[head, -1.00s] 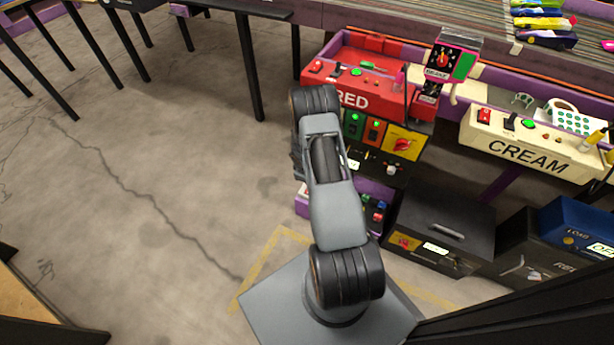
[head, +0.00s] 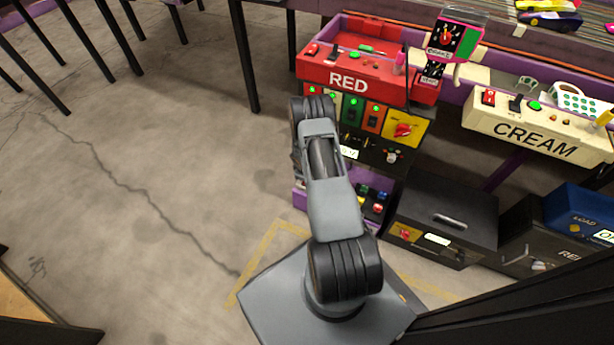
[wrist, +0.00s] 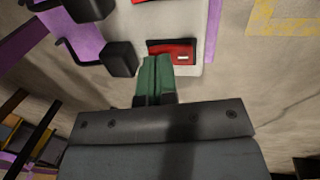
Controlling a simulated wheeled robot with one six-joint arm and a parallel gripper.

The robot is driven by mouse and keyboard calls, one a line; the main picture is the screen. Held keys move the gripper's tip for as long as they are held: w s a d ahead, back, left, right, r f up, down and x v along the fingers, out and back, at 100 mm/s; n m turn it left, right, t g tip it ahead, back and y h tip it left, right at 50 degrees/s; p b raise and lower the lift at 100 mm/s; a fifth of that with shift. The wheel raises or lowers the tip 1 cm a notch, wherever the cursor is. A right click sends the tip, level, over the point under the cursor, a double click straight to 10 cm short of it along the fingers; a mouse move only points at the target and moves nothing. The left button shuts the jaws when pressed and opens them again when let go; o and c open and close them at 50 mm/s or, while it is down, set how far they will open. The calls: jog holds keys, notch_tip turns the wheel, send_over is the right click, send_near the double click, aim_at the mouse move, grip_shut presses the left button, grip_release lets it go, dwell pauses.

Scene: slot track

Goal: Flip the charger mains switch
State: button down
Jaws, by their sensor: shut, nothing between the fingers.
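A red rocker switch (wrist: 170,48) sits on a pale plate (wrist: 190,80) in the wrist view, with a small light mark on its right part. It looks like the mains switch. My gripper (wrist: 155,62) has its green fingers shut together with nothing between them. The fingertips lie just below the red rocker in the picture and close to its lower edge; I cannot tell whether they touch it. In the head view my own arm hides the gripper, and I cannot make out this switch there.
Black plugs (wrist: 120,58) with cords stand left of the switch in the wrist view. In the head view are a red console (head: 350,85), a cream console (head: 538,140), a yellow panel with a red knob (head: 402,131) and a black case (head: 447,219). Open floor lies at left.

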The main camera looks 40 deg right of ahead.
jog(key=shift+d+f+b, duration=0.15)
jog(key=shift+f+b, duration=0.25)
jog(key=shift+r, duration=0.15)
jog(key=shift+s+a, duration=0.1)
jog(key=shift+a, duration=0.1)
jog(key=shift+s+a+b, duration=0.3)
jog(key=shift+a+b, duration=0.2)
jog(key=shift+a, duration=0.1)
jog(key=shift+r, duration=0.15)
jog(key=shift+r, duration=0.3)
jog(key=p+v, duration=0.6)
jog(key=v, duration=0.7)
jog(key=shift+r+p, duration=0.15)
jog(key=shift+p, duration=0.15)
